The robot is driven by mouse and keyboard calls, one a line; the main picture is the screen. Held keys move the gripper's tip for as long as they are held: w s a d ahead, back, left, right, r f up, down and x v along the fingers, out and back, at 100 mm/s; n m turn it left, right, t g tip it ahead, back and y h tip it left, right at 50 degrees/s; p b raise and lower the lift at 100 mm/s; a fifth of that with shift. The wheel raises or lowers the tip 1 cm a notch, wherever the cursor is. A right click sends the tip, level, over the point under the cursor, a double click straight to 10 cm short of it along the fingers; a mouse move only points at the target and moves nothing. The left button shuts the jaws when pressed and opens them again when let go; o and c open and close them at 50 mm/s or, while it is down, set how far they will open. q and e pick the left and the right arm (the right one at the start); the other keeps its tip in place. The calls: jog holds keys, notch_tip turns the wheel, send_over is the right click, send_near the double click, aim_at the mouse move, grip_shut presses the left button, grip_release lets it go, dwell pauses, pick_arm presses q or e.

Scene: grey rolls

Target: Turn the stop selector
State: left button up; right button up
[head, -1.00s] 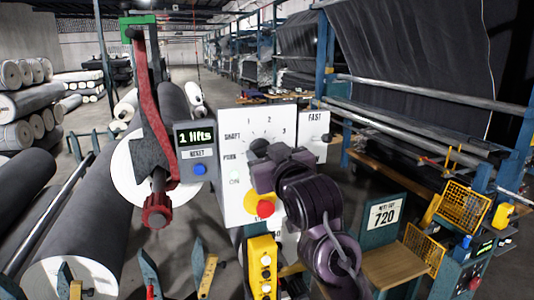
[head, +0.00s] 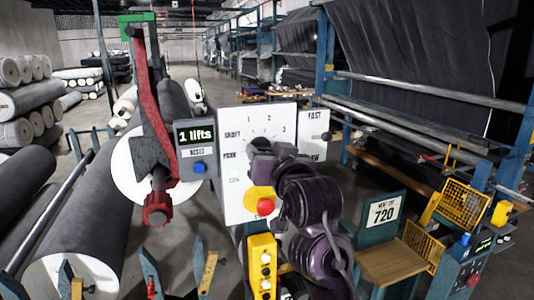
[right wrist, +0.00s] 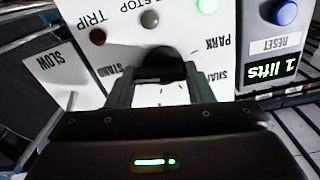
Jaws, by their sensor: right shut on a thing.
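The stop selector is a black round knob (head: 259,143) on a white panel (head: 236,202) marked with numbers, SHAFT and PARK. In the head view my right gripper (head: 263,151) covers much of it. In the right wrist view the knob (right wrist: 158,65) is between the two fingers of my right gripper (right wrist: 160,84), which is shut on it. The panel appears upside down there, and the fingers hide part of the dial. The knob's pointer cannot be made out. My left gripper is not in view.
A red button on a yellow plate (head: 264,206) is below the selector, close to my right arm. A "1 lifts" display (head: 196,136) with a blue reset button is at left. A FAST/SLOW panel (head: 314,130) is at right. Large grey rolls (head: 83,215) fill the left side.

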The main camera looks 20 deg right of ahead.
jog(key=o, duration=1)
jog(key=s+b, duration=0.3)
jog(key=s, duration=0.4)
jog(key=shift+s+d, duration=0.15)
jog(key=shift+s, duration=0.25)
